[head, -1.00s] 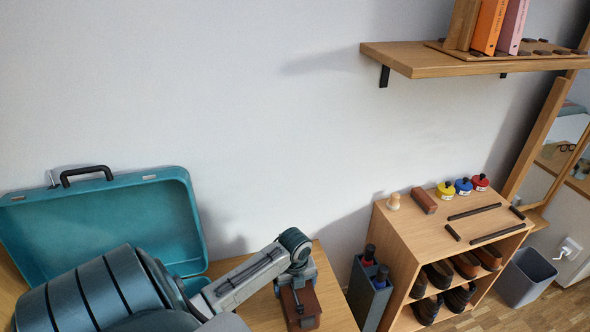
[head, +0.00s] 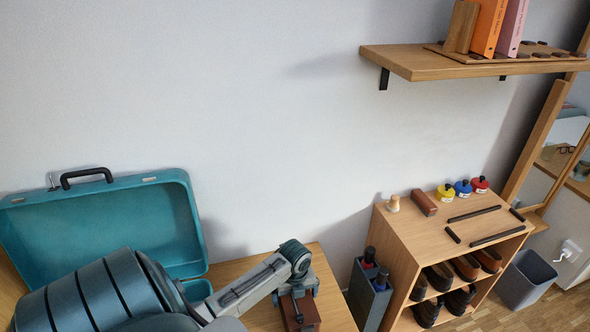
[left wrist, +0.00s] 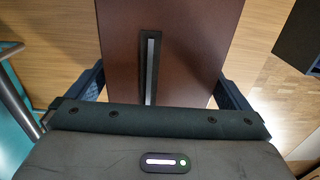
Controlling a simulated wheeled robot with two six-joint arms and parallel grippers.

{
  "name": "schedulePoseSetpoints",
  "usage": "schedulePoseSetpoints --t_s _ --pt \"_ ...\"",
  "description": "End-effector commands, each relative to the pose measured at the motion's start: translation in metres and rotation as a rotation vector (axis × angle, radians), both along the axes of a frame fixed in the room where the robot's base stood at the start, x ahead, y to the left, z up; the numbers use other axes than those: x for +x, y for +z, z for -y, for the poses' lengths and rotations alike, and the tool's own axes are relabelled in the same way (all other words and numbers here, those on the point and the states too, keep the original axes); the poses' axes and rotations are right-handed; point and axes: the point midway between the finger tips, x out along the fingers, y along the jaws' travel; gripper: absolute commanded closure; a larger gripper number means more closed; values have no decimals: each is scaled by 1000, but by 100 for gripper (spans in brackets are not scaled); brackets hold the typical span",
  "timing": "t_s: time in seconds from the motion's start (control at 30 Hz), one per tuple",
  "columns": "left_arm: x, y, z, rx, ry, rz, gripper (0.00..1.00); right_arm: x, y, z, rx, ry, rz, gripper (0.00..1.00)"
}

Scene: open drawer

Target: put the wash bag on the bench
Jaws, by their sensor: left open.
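The wash bag (head: 305,318) is a brown block-shaped bag at the bottom of the head view, partly hidden by my left gripper (head: 297,295). In the left wrist view the wash bag (left wrist: 195,45) has a dark strip with a pale zip line. The fingers of my left gripper (left wrist: 160,88) stand on both sides of it, open. The bench (head: 335,285) is the light wooden top under the bag and the teal suitcase. I cannot tell for sure whether the bag rests fully on it. My right gripper is not in view.
An open teal suitcase (head: 110,225) stands on the left, partly behind my arm. A dark bin with bottles (head: 368,300) and a shoe rack (head: 400,235) stand to the right. A wall shelf with books (head: 430,65) is above. A grey waste bin (head: 525,280) is far right.

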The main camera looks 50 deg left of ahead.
Motion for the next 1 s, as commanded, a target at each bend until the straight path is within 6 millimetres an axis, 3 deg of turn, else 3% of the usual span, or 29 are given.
schedulePoseSetpoints --t_s 0.17,0.4,0.6,1.0 --pt "1 24 -1 3 -1 3 0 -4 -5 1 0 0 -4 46" --pt "1 77 -1 4 -2 4 0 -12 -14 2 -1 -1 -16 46" --pt "1 109 -1 2 0 2 0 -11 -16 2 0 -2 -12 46" --pt "0 121 0 0 1 0 0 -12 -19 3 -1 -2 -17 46"
